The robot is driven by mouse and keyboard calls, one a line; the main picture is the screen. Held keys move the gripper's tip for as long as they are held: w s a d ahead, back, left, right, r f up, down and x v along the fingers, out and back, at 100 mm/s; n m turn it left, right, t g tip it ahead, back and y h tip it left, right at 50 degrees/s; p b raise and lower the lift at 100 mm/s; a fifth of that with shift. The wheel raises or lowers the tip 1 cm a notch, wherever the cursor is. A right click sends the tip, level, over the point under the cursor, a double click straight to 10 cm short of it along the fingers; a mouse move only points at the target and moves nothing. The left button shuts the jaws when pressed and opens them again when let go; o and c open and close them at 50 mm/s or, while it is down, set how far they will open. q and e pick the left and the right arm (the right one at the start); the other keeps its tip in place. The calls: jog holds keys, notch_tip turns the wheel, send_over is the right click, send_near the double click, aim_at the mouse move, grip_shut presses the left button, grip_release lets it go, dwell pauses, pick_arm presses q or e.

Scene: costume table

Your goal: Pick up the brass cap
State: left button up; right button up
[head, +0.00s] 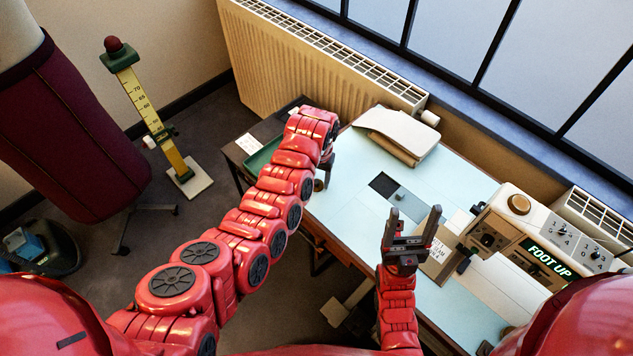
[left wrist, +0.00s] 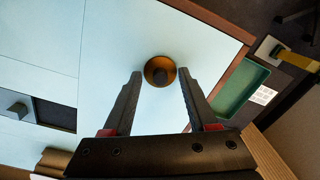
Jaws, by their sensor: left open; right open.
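The brass cap (left wrist: 153,63) is a small round brass piece with a dark centre. It sits on the pale blue table top (left wrist: 110,40), near the table's edge and corner. My left gripper (left wrist: 160,82) is open, with its fingertips on either side of the cap in the left wrist view; I cannot tell whether they touch it. In the head view my left gripper (head: 327,172) is over the table's left end, and a bit of the cap (head: 319,185) shows beside it. My right gripper (head: 413,220) is open and empty above the table's front part.
A green tray (head: 262,157) lies on a dark side surface left of the table; it also shows in the left wrist view (left wrist: 239,98). A sewing machine (head: 500,225) with a "FOOT UP" display stands at right. A beige case (head: 395,133) lies at the back. The table between is mostly clear.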

pick_arm(q)
grip_shut()
jog(key=shift+r, duration=0.1)
dwell(0.4)
